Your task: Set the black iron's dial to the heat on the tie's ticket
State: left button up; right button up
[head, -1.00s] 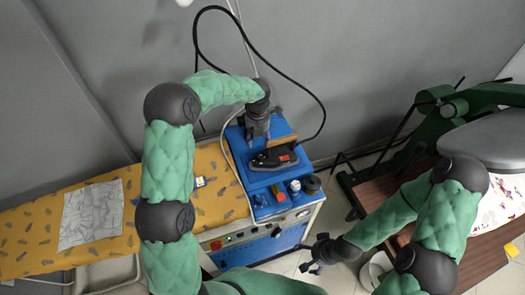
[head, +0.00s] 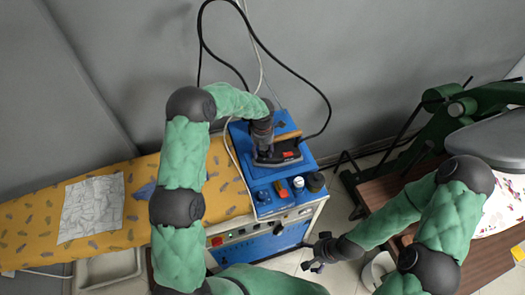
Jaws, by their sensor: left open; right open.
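The black iron (head: 280,161) sits on the blue top of the ironing station (head: 301,145), with a tan handle and a small red patch on it. Its dial is too small to make out. My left gripper (head: 264,154) is open, pointing down over the left end of the iron; I cannot tell if it touches. A piece of blue cloth (head: 145,191), possibly the tie, shows on the yellow board beside my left arm; the rest is hidden. The tie's ticket is not visible now. My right gripper (head: 314,264) is open and empty above the floor, right of the station.
Several small items, including a red and yellow block (head: 282,188) and a dark spool (head: 315,182), stand along the station's front. A patterned paper or cloth (head: 92,207) lies on the yellow board (head: 40,215). A black cable loops behind the iron. A green press (head: 440,130) stands right.

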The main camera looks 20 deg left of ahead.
pick_arm(q)
jog(key=shift+f, duration=0.1)
grip_shut()
jog(key=m+p, duration=0.3)
jog(key=p, duration=0.3)
jog(key=shift+r, duration=0.2)
jog(key=shift+m+p, duration=0.5)
jog(key=shift+p, duration=0.2)
jog(key=shift+f+m, duration=0.2)
jog(key=shift+m, duration=0.1)
grip_release()
jog(key=shift+r, duration=0.1)
